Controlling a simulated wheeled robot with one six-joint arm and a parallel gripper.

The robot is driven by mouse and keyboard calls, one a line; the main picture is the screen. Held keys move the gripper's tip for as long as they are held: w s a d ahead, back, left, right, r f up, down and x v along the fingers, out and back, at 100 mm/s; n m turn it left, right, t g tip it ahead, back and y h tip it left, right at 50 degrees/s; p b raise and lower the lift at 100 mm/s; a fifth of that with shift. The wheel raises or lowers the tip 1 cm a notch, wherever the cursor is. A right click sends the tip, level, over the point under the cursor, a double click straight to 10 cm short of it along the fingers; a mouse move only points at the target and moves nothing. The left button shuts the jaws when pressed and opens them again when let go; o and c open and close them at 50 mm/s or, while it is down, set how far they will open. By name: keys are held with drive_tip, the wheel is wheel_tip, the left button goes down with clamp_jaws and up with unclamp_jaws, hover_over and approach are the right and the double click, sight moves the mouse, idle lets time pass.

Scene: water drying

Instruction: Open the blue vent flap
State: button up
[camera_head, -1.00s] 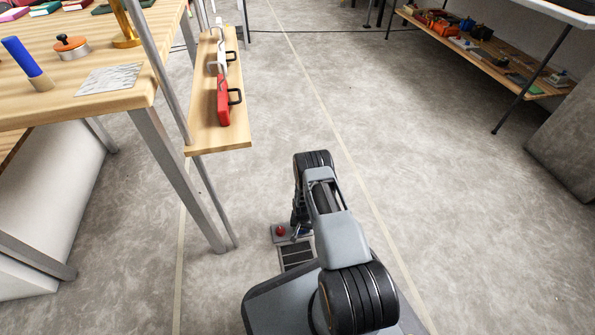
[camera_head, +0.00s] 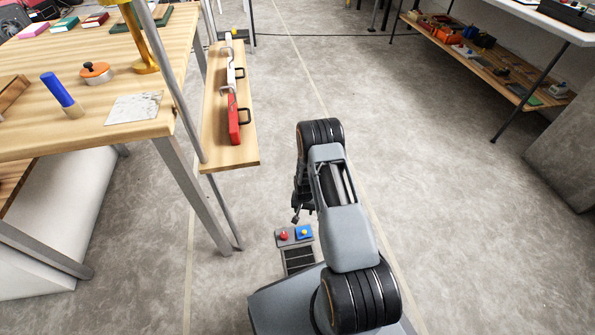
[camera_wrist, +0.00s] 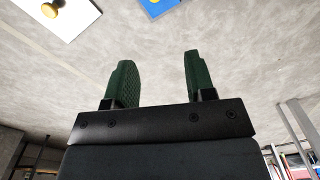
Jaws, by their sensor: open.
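The blue vent flap (camera_head: 307,236) is a small blue square with a yellow knob. It sits beside a red one (camera_head: 284,236) on a grey floor-level panel in the head view. A piece of blue with yellow on it (camera_wrist: 157,8) shows at the top edge of the wrist view, mostly cut off. My gripper (camera_wrist: 160,78) has two green fingers spread apart with nothing between them. In the head view my gripper (camera_head: 300,215) hangs a little above and beyond the flap in the picture, apart from it.
A dark grille (camera_head: 298,261) lies just in front of the flaps. A white panel with a yellow knob (camera_wrist: 58,14) shows in the wrist view. A wooden table (camera_head: 80,140) and a low shelf with red and white handled things (camera_head: 215,135) stand left.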

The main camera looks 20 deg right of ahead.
wheel_tip(320, 180, up, 20)
drive_tip(key=w+a+n+p, duration=0.1)
drive_tip(key=w+p, duration=0.1)
drive_tip(key=p, duration=0.4)
drive_tip(key=shift+w+a+t, duration=0.25)
drive_tip(key=shift+w+t, duration=0.05)
drive_tip(key=m+b, duration=0.1)
drive_tip(key=b, duration=0.8)
hover_over(304, 231)
wheel_tip(304, 231, down, 26)
drive_tip(key=shift+g, duration=0.4)
wheel_tip(304, 231, down, 12)
drive_tip(key=b, duration=0.6)
drive_tip(key=shift+f, duration=0.2)
clamp_jaws()
drive_tip(key=shift+s, duration=0.1)
